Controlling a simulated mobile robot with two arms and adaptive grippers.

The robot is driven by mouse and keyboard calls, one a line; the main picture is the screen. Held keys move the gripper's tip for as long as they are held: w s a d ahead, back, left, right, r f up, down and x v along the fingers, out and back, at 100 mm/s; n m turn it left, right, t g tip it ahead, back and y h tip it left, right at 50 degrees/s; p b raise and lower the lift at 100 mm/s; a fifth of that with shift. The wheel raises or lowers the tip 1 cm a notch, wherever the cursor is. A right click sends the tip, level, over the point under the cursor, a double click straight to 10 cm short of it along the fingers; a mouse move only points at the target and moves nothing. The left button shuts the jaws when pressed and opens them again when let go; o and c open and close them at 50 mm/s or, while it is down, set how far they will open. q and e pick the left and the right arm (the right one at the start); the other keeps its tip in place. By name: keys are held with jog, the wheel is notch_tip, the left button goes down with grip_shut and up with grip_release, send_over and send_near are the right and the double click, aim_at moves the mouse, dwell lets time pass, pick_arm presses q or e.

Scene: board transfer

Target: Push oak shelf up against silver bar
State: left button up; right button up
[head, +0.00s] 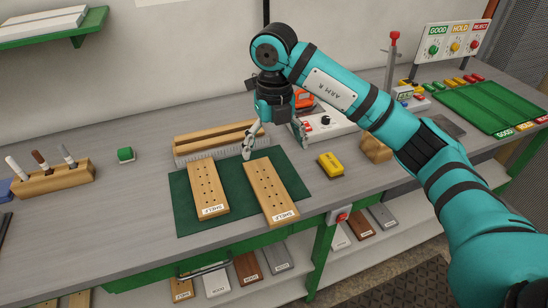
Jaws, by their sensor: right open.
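Two light wooden boards with rows of holes and labels that seem to read SHELF lie flat on a dark green mat (182,205): a left board (208,187) and a right board (270,188). They look alike, so I cannot tell which one is the oak shelf. One finger hides part of the bar. My left gripper is out of view.
A wooden rack (215,138) stands behind the bar. A yellow block (331,164) lies right of the mat, and a white control box (328,123) stands behind it.

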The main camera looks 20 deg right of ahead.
aim_at(274, 197)
notch_tip(274, 197, down, 17)
jog(key=p, duration=0.3)
jog(key=shift+f, duration=0.15)
jog(key=c, duration=1.4)
